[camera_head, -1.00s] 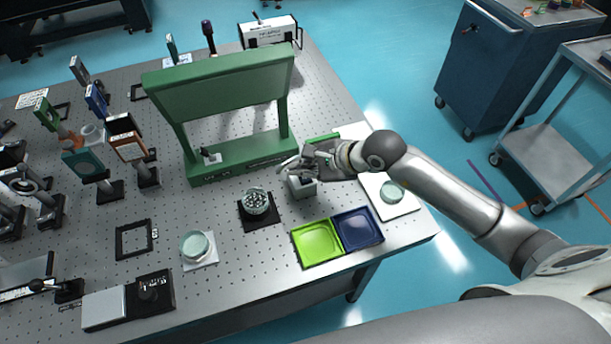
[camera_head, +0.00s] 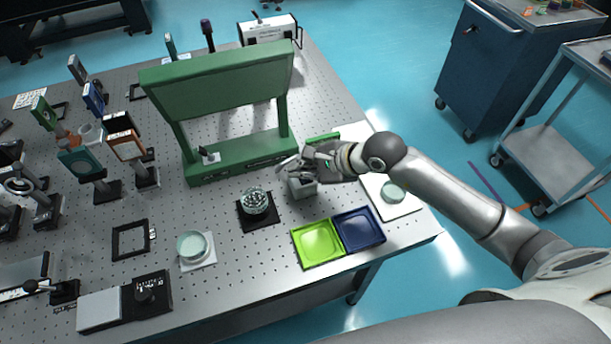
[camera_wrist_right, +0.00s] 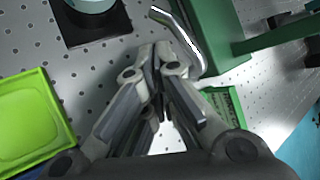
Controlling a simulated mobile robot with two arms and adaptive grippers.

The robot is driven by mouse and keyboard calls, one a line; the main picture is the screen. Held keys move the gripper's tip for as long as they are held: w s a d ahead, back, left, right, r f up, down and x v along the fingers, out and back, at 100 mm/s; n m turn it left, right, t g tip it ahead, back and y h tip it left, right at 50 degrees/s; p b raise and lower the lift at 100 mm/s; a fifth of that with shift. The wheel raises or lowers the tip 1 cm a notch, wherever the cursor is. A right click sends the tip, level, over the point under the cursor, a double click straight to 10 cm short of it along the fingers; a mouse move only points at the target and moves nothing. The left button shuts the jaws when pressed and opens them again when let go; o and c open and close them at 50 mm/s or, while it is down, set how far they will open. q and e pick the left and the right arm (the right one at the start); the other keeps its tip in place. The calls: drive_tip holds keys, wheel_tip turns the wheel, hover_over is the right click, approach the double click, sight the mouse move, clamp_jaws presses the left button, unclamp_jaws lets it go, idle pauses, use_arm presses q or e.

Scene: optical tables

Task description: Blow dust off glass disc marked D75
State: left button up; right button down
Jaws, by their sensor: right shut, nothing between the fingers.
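A speckled glass disc (camera_head: 256,201) sits on a black square mount (camera_head: 262,222) in the middle of the table. A second pale disc (camera_head: 192,246) rests on a white pad at the front left. A third disc (camera_head: 393,191) lies on a white pad at the right edge. No D75 marking is readable on any of them. In the right wrist view, a curved metal tube (camera_wrist_right: 180,35) shows beside the closed fingertips (camera_wrist_right: 157,55). My left gripper is out of view.
A lime tray (camera_head: 317,243) and a navy tray (camera_head: 358,228) lie at the front edge. A green frame (camera_head: 240,158) stands behind the speckled disc. A black open frame (camera_head: 131,239) lies left, with several optic mounts beyond. Bare table surrounds the black mount.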

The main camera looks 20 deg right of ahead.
sight(304, 180)
drive_tip(key=shift+f+b, duration=0.35)
drive_tip(key=shift+r, duration=0.1)
idle(0.5)
drive_tip(key=shift+r+p, duration=0.4)
drive_tip(key=shift+r, duration=0.4)
drive_tip(key=shift+r+p, duration=1.35)
drive_tip(key=shift+r, duration=1.15)
